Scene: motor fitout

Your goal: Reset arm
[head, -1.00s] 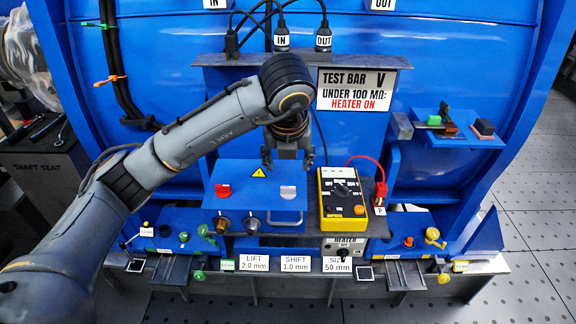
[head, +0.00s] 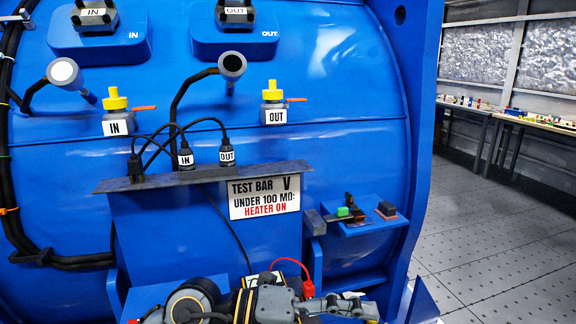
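My arm lies across the bottom edge of the head view, with a round dark joint at its left end. What looks like my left gripper (head: 342,307) is at its right end, pointing right, low in front of the blue machine (head: 330,110). Its fingertips are too small and cut off to tell whether they are open or shut. I see nothing clearly held in it. The arm hides most of the yellow tester (head: 262,281), and a red clip (head: 308,288) shows just above it. My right gripper is not in view.
A dark shelf (head: 215,174) with IN and OUT plugs juts out above the test bar sign (head: 264,197). A small blue shelf (head: 366,227) with little blocks is at right. Open floor (head: 480,230) lies further right, with benches behind.

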